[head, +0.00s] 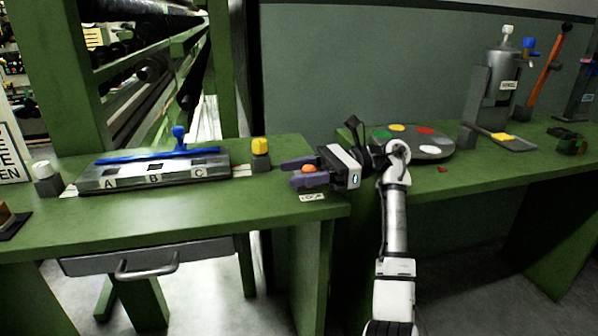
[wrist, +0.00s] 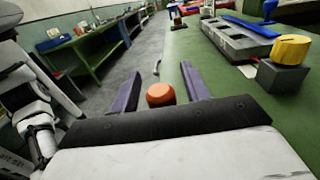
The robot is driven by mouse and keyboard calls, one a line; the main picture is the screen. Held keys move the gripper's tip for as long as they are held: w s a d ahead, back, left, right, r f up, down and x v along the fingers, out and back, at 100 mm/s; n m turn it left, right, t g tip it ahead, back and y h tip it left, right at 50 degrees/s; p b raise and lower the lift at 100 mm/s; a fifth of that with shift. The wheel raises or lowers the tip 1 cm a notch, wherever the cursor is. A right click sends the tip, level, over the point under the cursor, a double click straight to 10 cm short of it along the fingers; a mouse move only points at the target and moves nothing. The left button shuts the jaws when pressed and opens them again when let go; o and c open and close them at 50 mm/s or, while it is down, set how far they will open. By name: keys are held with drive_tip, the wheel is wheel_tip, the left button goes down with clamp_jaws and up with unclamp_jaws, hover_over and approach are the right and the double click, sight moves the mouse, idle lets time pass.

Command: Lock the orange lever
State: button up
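My gripper (head: 292,173) is over the right end of the left green bench, its two purple fingers spread. An orange knob (head: 309,169) sits between the fingers; in the wrist view the knob (wrist: 160,95) has a gap on each side, so nothing is gripped. A small label (head: 312,197) lies on the bench just in front; its text is too small to read surely. A long orange lever (head: 547,71) with a dark top end stands tilted at the back of the right bench, far from my gripper. What lies under the orange knob is hidden.
A grey block marked A, B, C (head: 154,177) with a blue bar (head: 150,154) lies left of my gripper. A yellow knob (head: 260,145) on a grey base stands nearby. A disc with coloured spots (head: 436,152) and a grey cylinder (head: 505,75) are on the right bench.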

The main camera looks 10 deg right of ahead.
drive_tip(key=shift+r, duration=0.1)
wheel_tip(320, 180, up, 20)
drive_tip(key=p, duration=0.2)
idle(0.3)
